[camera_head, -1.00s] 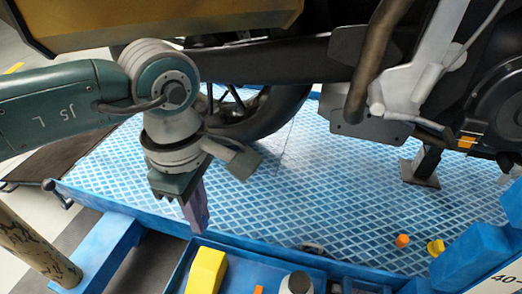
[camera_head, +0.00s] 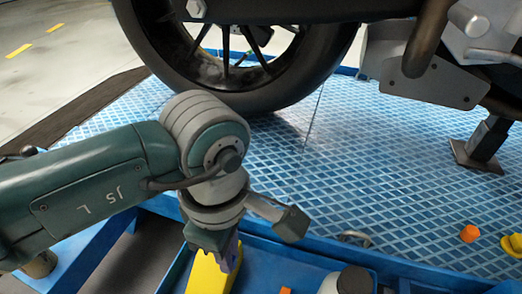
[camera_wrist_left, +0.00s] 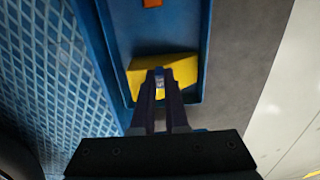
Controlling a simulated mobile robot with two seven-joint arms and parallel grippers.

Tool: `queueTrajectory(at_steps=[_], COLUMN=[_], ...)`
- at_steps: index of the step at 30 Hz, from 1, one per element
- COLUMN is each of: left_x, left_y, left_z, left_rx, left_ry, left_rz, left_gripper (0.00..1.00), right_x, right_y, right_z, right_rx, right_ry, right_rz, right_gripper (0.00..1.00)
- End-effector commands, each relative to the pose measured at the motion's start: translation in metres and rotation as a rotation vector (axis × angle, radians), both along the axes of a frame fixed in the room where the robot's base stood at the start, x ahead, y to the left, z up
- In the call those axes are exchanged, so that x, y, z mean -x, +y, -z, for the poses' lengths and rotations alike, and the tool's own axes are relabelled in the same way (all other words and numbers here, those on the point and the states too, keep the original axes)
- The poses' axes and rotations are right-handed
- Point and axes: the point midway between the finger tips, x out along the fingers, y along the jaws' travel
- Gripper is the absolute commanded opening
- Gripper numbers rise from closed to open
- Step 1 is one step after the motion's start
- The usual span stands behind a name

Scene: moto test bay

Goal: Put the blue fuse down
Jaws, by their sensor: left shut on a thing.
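My left gripper (camera_head: 226,262) points down over the blue tray (camera_head: 262,250) at the bottom of the head view, at the yellow block (camera_head: 205,277). In the left wrist view its dark fingers (camera_wrist_left: 160,80) are close together, with a small pale grey-blue piece (camera_wrist_left: 159,82) between the tips. I take this piece to be the blue fuse, mostly hidden by the fingers. The yellow block (camera_wrist_left: 187,70) lies behind the fingertips in the tray (camera_wrist_left: 203,45). I cannot tell whether the fuse touches it. My right gripper is not in view.
A motorcycle wheel (camera_head: 250,95) and a metal stand (camera_head: 483,143) are on the blue patterned platform (camera_head: 370,170). An orange piece (camera_head: 470,234) and a yellow piece (camera_head: 512,245) lie at its right. A small orange piece (camera_wrist_left: 151,3) lies in the tray's far part.

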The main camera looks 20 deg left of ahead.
Motion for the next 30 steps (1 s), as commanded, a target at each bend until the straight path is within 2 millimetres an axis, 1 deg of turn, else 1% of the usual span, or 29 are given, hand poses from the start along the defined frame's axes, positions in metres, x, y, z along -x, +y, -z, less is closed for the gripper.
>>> queueTrajectory(at_steps=[1, 7, 19, 23, 24, 30], left_x=[0.000, 0.000, 0.000, 0.000, 0.000, 0.000], left_y=[-0.001, -0.001, -0.001, -0.001, -0.001, -0.001], left_z=[0.005, 0.002, 0.015, 0.014, 0.014, 0.014], left_rx=[0.000, 0.000, -0.001, 0.000, 0.000, 0.000], left_ry=[-0.001, -0.002, -0.002, -0.001, -0.001, -0.001], left_rz=[0.001, 0.001, 0.002, 0.001, 0.001, 0.001], left_gripper=[0.00, 0.00, 0.00, 0.00, 0.16, 0.39], right_x=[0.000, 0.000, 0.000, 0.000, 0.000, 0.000], right_y=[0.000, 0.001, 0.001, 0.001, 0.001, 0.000], right_z=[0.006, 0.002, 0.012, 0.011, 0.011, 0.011], right_rx=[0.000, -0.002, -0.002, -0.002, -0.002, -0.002], right_ry=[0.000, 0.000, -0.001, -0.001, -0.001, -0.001], right_rz=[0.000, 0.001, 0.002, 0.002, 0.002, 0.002], right_gripper=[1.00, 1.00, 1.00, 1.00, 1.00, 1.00])
